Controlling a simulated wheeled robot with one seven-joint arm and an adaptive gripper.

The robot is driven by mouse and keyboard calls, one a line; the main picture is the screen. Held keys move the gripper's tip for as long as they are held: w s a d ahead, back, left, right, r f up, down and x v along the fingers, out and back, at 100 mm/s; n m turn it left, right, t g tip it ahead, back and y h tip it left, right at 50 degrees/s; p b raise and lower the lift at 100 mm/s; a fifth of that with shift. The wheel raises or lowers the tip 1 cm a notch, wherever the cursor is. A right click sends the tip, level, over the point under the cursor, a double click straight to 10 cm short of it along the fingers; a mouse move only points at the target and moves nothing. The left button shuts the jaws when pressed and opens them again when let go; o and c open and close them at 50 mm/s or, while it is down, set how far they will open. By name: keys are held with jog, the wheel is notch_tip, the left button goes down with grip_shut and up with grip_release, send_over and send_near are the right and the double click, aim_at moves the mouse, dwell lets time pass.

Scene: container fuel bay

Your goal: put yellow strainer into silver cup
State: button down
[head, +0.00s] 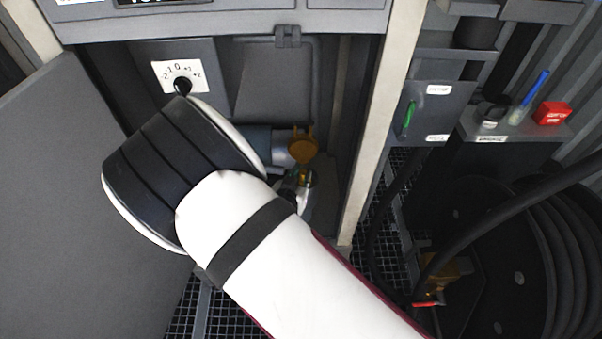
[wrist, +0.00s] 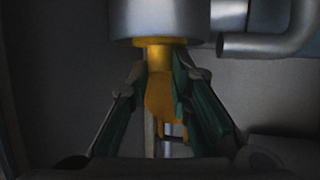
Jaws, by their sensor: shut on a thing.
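The yellow strainer (wrist: 159,95) is between the fingers of my gripper (wrist: 160,85) in the wrist view, and the gripper is shut on it. Its wider upper end meets the lower rim of the silver cup (wrist: 165,18). I cannot tell how far it is inside the cup. In the head view, the strainer (head: 302,147) shows as a yellow piece at the right end of the silver cup (head: 281,146), inside the open cabinet. My gripper (head: 302,180) is just below it there, partly hidden by my arm.
A bent metal pipe (wrist: 275,42) runs right of the cup. In the cabinet, a dial plate (head: 178,76) is at upper left and a pale post (head: 380,120) stands at right. A shelf (head: 520,128) with small items and a black hose (head: 500,222) are farther right.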

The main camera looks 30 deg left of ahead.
jog(key=shift+f, duration=0.1)
jog(key=c, duration=1.4)
grip_release()
jog(key=shift+s, duration=0.1)
jog(key=v, duration=1.2)
